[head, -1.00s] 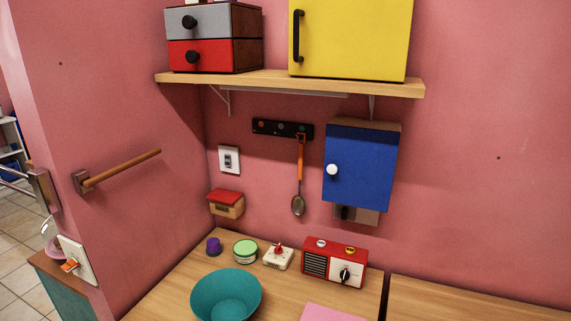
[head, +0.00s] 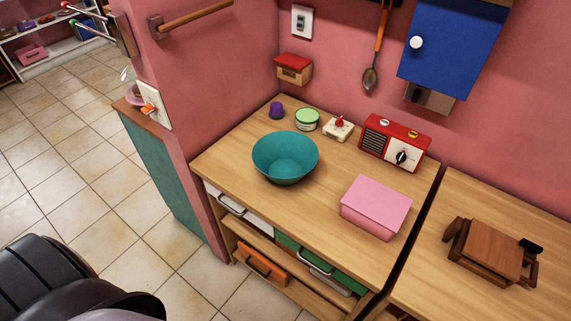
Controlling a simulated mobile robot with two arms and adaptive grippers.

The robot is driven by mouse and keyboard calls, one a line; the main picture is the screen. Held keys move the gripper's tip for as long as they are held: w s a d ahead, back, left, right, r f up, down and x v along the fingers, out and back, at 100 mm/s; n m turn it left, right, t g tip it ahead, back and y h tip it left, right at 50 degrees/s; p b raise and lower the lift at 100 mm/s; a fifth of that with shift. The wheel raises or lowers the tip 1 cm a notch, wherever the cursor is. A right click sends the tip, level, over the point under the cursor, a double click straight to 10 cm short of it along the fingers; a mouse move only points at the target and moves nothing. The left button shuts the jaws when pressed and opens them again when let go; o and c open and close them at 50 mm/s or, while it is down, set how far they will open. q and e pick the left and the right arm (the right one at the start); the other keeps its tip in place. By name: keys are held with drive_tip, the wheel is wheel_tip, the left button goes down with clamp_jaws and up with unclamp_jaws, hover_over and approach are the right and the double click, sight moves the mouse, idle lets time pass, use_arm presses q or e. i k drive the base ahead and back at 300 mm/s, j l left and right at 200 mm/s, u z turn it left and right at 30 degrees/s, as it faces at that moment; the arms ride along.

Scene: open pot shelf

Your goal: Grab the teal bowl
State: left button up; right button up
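The teal bowl (head: 286,160) stands upright and looks empty on the left part of the wooden counter (head: 232,157), near its front left edge. It is fully visible, and nothing touches it from above. Neither of my grippers shows in the head view. A dark rounded part at the lower left corner looks like part of my own body.
Drawers lie below the counter. Tiled floor (head: 60,180) is open at left.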

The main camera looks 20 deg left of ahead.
sight(284, 157)
drive_tip(key=i+j+z, duration=0.2)
drive_tip(key=j, duration=0.45)
drive_tip(key=j+z, duration=0.25)
drive_tip(key=j, duration=0.35)
